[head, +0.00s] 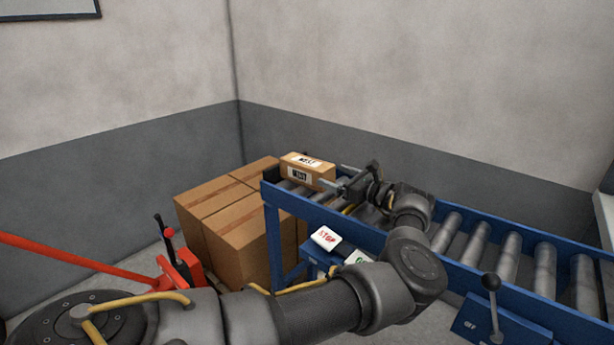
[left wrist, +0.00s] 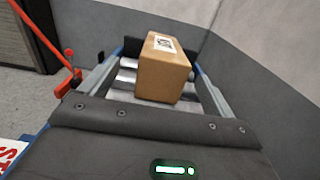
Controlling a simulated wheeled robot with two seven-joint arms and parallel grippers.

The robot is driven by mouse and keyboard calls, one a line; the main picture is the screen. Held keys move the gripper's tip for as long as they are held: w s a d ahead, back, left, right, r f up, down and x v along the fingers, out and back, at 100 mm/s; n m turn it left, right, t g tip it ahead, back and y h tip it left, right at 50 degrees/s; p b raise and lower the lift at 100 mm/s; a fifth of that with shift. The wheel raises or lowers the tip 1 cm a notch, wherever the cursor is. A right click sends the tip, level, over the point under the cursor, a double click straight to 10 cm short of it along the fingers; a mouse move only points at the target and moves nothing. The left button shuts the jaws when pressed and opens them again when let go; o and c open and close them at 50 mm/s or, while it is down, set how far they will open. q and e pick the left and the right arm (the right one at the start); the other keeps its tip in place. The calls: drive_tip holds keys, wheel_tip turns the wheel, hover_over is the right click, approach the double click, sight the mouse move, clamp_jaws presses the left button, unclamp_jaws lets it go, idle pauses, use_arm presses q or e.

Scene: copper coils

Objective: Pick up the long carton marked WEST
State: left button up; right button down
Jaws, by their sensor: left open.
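The long carton marked WEST (head: 307,171) is brown with white labels on its top and side. It lies at the left end of the roller conveyor. My right gripper is not in view.
The conveyor's blue frame (head: 470,272) carries bare rollers (head: 510,252) to the right. Large brown boxes (head: 232,225) stand left of the conveyor. A red pallet jack (head: 180,265) stands in front of them. A STOP sign (head: 326,237) and a lever (head: 491,290) are on the conveyor's near side.

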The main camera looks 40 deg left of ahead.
sight(329, 171)
use_arm(q)
drive_tip(key=shift+a+f+b, duration=0.1)
drive_tip(key=shift+a+b, duration=0.15)
drive_tip(key=shift+b, duration=0.05)
drive_tip(key=shift+w+a+b, duration=0.1)
drive_tip(key=shift+a+b, duration=0.45)
drive_tip(key=shift+b, duration=0.15)
drive_tip(key=a, duration=0.1)
drive_tip(key=a+p, duration=0.1)
drive_tip(key=shift+w+a+r, duration=0.1)
drive_tip(key=shift+a+r, duration=0.2)
drive_tip(key=shift+r, duration=0.05)
drive_tip(key=shift+a+f, duration=0.1)
drive_tip(key=shift+a, duration=0.5)
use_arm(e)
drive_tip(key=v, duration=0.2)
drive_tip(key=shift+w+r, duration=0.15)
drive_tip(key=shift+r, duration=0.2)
use_arm(q)
drive_tip(key=shift+c, duration=0.4)
drive_tip(key=c, duration=1.2)
